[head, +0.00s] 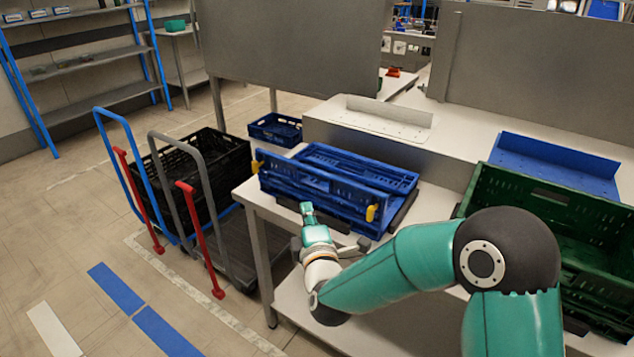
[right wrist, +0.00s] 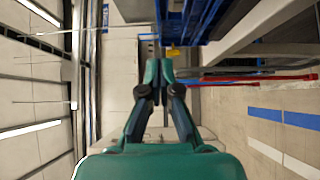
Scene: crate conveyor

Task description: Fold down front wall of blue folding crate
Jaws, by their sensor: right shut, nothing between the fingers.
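The blue folding crate (head: 393,176) stands on the light table. Its front wall (head: 310,188) is raised along the near side, with a yellow latch (head: 257,166) at its left end and another yellow latch (head: 371,213) at its right end. Behind it the other panels look low, as if folded in. My right gripper (head: 306,208) is shut and empty, just in front of the front wall; I cannot tell whether it touches. In the right wrist view my shut fingertips (right wrist: 159,64) are below the blue crate (right wrist: 200,18). My left gripper is not in view.
A green crate (head: 560,198) stands right of my arm. A blue panel (head: 555,160) and a grey bracketed plate (head: 378,120) lie behind. Left of the table are carts with a black crate (head: 200,165). A small blue crate (head: 275,130) sits farther back. The floor at front left is clear.

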